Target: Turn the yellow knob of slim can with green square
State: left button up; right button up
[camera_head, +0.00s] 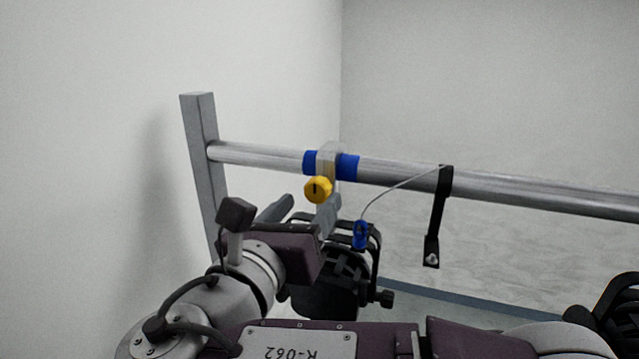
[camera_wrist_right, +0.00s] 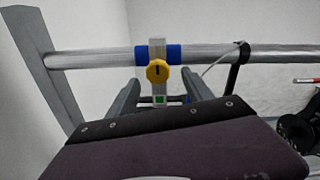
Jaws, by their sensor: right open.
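The yellow knob (camera_head: 318,189) with a dark mark sits on a pale clamp (camera_head: 330,155) on the rail, between blue bands. In the right wrist view the yellow knob (camera_wrist_right: 159,72) shows near the middle. A green square (camera_wrist_right: 159,99) shows below it on the clamp. The black can (camera_head: 330,295) hangs below, partly hidden by my right arm. My right gripper (camera_head: 302,208) is open, just below and in front of the knob. In the wrist view its fingers (camera_wrist_right: 162,90) stand on either side of the clamp, below the knob, apart from it. My left gripper is not in view.
A metal rail (camera_head: 500,187) runs across from a grey post (camera_head: 203,150) at the left. A black strap (camera_head: 437,215) hangs from it, with a thin cable leading to a blue clip (camera_head: 360,235). Another dark can (camera_head: 620,310) is at the right edge. White wall stands close at left.

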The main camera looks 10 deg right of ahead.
aim_at(315, 194)
jog(key=x, duration=0.2)
jog(key=p+x, duration=0.1)
jog(key=x, duration=0.2)
jog(key=shift+w+a+r+p, duration=0.1)
jog(key=shift+w+a+p, duration=0.1)
jog(key=shift+a+p, duration=0.15)
jog(key=shift+d, duration=0.4)
jog(key=shift+s, duration=0.1)
jog(key=shift+a, duration=0.1)
grip_shut()
